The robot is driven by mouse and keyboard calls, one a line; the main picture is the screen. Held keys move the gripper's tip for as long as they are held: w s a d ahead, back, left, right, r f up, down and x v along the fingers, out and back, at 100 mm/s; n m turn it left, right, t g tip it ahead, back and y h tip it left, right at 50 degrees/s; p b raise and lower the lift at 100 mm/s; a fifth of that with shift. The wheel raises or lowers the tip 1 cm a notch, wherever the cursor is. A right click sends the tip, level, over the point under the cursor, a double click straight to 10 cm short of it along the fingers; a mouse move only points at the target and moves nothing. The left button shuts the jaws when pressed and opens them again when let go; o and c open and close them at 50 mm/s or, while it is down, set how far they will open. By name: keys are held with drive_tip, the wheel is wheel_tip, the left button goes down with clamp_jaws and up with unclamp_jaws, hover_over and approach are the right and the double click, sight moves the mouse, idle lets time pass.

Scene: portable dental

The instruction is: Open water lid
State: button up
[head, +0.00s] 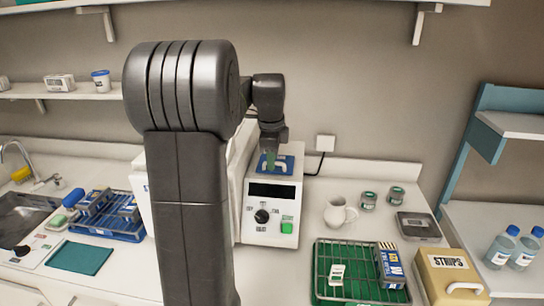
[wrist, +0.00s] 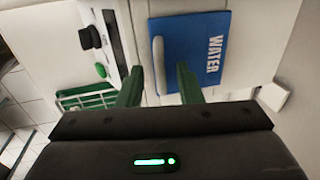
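The blue lid marked WATER (wrist: 208,58) lies flat on top of the white machine (head: 250,212) and looks closed. In the head view the lid (head: 288,165) is partly covered by my gripper (head: 271,160). A pale bar handle (wrist: 158,52) runs along one edge of the lid. In the wrist view, my gripper's (wrist: 159,70) two green fingers are spread, one on each side of the handle. The gap between them looks empty apart from the handle. I cannot tell whether either finger touches it.
The machine's front has a black knob (head: 262,216) and a green button (head: 287,227). A blue rack (head: 108,232) is at the left. A shelf (head: 40,91) is on the wall.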

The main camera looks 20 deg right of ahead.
clamp_jaws()
drive_tip(key=shift+r, duration=0.1)
drive_tip(key=shift+w+d+r+p, duration=0.15)
drive_tip(key=shift+w+r+p, duration=0.1)
drive_tip(key=shift+r+p, duration=0.5)
drive_tip(key=w+d+r+p, duration=0.3)
drive_tip(key=w+d+p, duration=0.3)
drive_tip(key=w, duration=0.7)
drive_tip(key=shift+w+d+p, duration=0.2)
drive_tip(key=shift+d+p, duration=0.2)
drive_tip(key=shift+d, duration=0.65)
drive_tip(key=shift+w+r, duration=0.1)
